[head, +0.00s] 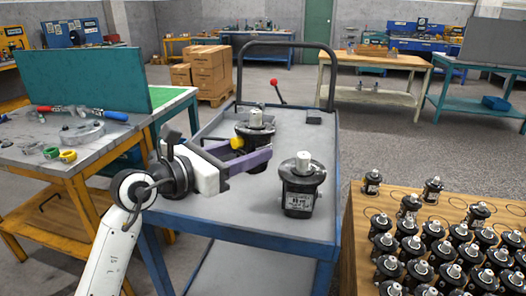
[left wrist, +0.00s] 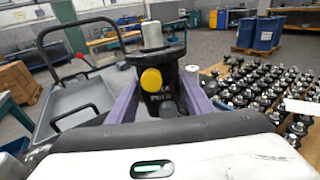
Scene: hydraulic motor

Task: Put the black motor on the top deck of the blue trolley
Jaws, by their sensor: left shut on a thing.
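A black motor (head: 256,128) with a silver shaft and a yellow cap is clasped between the purple fingers of my left gripper (head: 248,152). It is upright over the trolley's top deck; I cannot tell whether its base touches the deck. It fills the middle of the left wrist view (left wrist: 162,90), a finger on each side. A second black motor (head: 300,190) stands upright on the near right part of the grey top deck of the blue trolley (head: 235,215). The trolley also shows in the left wrist view (left wrist: 85,97). My right gripper is in neither view.
A wooden crate top (head: 358,215) with many black motors stands right of the trolley. A workbench (head: 70,150) with tools and a green panel (head: 85,80) is at left. The trolley has a dark push handle (head: 285,44) and a red-knobbed lever (head: 276,88).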

